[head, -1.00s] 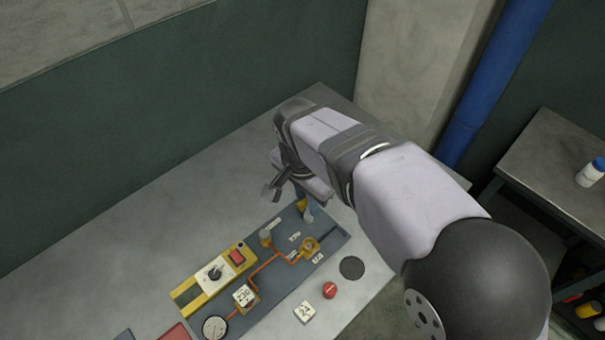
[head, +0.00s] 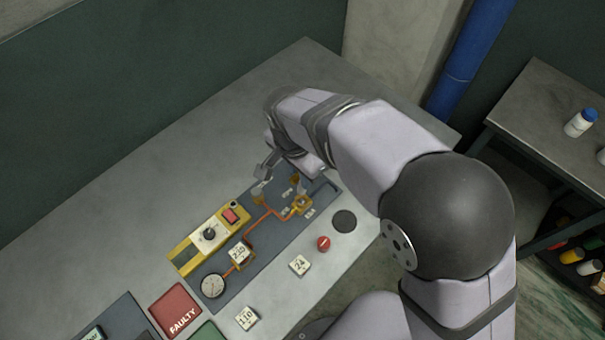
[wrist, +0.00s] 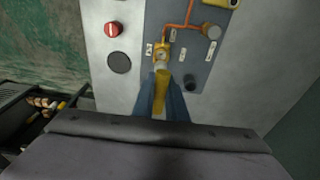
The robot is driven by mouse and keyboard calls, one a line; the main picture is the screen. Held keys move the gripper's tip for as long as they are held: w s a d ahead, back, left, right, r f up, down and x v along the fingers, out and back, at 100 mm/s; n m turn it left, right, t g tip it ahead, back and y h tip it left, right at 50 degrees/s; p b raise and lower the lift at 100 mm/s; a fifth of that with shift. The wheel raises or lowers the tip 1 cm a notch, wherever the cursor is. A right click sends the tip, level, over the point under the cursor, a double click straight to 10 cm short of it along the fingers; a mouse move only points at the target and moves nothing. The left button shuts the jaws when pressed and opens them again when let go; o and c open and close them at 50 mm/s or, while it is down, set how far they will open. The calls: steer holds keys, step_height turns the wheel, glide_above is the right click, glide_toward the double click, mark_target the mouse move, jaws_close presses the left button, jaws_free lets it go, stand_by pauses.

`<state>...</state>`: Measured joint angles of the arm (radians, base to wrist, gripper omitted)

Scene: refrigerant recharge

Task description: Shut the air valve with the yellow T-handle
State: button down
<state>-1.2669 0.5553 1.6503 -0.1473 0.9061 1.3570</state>
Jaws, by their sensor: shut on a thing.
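My gripper shows at the bottom of the wrist view (wrist: 160,86), over the end of the panel. Its two blue fingers are shut on a yellow piece, the yellow T-handle (wrist: 161,98). The handle's crossbar and the valve body below are largely hidden by the fingers. In the head view my gripper (head: 298,187) is low over the panel's far end, partly hidden by my wrist. Just beyond the fingertips in the wrist view is a yellow fitting with a round face (wrist: 161,54); I cannot tell whether they touch it.
A red FAULTY pad (head: 176,310) is nearer.

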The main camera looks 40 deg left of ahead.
mark_target(301, 189)
steer(key=shift+f+b, duration=1.4)
steer(key=shift+f, duration=0.65)
steer(key=shift+f+b, duration=0.6)
steer(key=shift+f, duration=0.6)
steer(key=shift+m, duration=1.6)
steer(key=shift+r+m+h, duration=0.1)
steer(key=shift+m+h, duration=0.2)
steer(key=shift+m, duration=1.3)
